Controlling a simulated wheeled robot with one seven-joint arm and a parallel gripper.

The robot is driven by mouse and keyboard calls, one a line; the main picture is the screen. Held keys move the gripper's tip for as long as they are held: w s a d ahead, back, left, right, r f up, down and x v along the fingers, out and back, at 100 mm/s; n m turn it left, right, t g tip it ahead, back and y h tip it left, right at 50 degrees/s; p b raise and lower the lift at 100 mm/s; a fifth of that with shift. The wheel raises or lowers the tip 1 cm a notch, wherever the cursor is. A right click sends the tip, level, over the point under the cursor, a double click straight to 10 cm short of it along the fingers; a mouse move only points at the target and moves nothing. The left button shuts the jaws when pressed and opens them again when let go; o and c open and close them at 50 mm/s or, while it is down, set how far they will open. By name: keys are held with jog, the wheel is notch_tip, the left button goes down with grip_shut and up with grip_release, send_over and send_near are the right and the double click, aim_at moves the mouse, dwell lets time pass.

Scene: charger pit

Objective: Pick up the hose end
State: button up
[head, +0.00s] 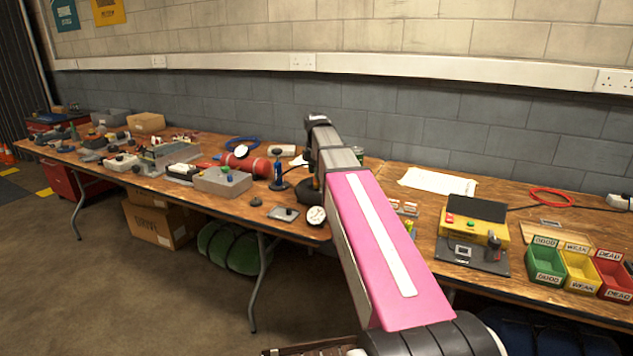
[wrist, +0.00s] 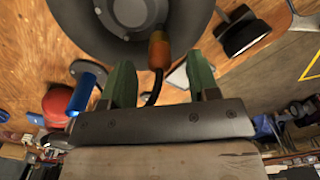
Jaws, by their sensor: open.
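The hose end shows in the wrist view as an orange-brown fitting (wrist: 159,50) with a thin black hose (wrist: 154,90) curving down from it. The fitting meets a large grey round body (wrist: 85,30). My gripper (wrist: 160,64) is open, with one green finger on each side of the fitting and hose. Gaps show on both sides, so it holds nothing. In the head view my arm hides the hose end and most of my gripper.
A grey box (head: 222,181), a flat plate (head: 285,214) and a dial gauge (head: 316,215) lie near the front edge. A yellow tester (head: 472,232) stands right.

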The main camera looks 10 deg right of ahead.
notch_tip(320, 180, down, 2)
jog(key=shift+f, duration=0.25)
grip_shut()
jog(key=shift+r, duration=0.15)
jog(key=shift+r, duration=0.5)
jog(key=r, duration=0.3)
jog(key=shift+s+a+r, duration=0.1)
jog(key=shift+a+r, duration=0.1)
jog(key=shift+a, duration=0.2)
jog(key=s+a+r, duration=0.3)
jog(key=a+r, duration=0.3)
jog(key=a, duration=0.4)
jog(key=shift+s+a+r, duration=0.15)
jog(key=shift+a, duration=0.05)
